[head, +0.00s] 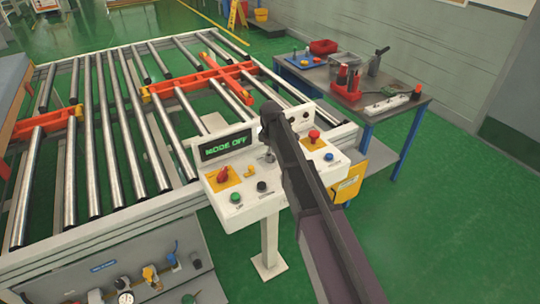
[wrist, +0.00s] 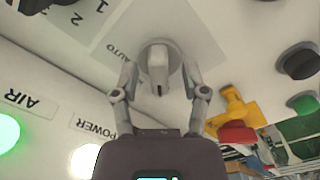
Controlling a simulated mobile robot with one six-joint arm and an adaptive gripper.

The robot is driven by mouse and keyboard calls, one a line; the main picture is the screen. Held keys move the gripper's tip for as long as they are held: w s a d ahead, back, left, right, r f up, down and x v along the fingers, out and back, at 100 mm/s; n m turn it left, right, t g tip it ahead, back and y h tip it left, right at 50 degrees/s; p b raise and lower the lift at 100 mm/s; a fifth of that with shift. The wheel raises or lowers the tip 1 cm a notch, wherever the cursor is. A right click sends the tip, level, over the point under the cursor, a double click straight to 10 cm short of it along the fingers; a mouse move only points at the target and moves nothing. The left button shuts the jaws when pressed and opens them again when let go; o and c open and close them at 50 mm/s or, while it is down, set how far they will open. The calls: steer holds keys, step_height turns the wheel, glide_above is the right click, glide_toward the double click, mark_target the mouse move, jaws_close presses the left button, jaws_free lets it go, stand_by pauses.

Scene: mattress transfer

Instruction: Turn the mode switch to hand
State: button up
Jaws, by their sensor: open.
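The mode switch is a grey knob (wrist: 158,65) on the white control panel (head: 252,206). In the wrist view it stands between the two fingers of my gripper (wrist: 160,78), which is open with one finger on each side. I cannot tell whether either finger touches the knob. The label AUTO is printed beside the knob; I see no hand label clearly. In the head view the dark arm comes down over the panel and largely hides my gripper and the switch. The panel's display (head: 226,145) reads MODE OFF.
A red switch on a yellow plate (head: 222,176), a green button (head: 235,197) and a black button (head: 261,186) sit left of my arm. A red mushroom button (head: 314,136) and a blue button (head: 329,156) sit right. A roller conveyor (head: 118,130) lies behind; a tool table (head: 400,108) stands right.

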jaws_close()
steer(key=shift+m, duration=0.4)
steer(key=m, duration=0.4)
steer(key=shift+s, duration=0.1)
steer(key=m, duration=0.5)
stand_by(0.4)
stand_by(0.4)
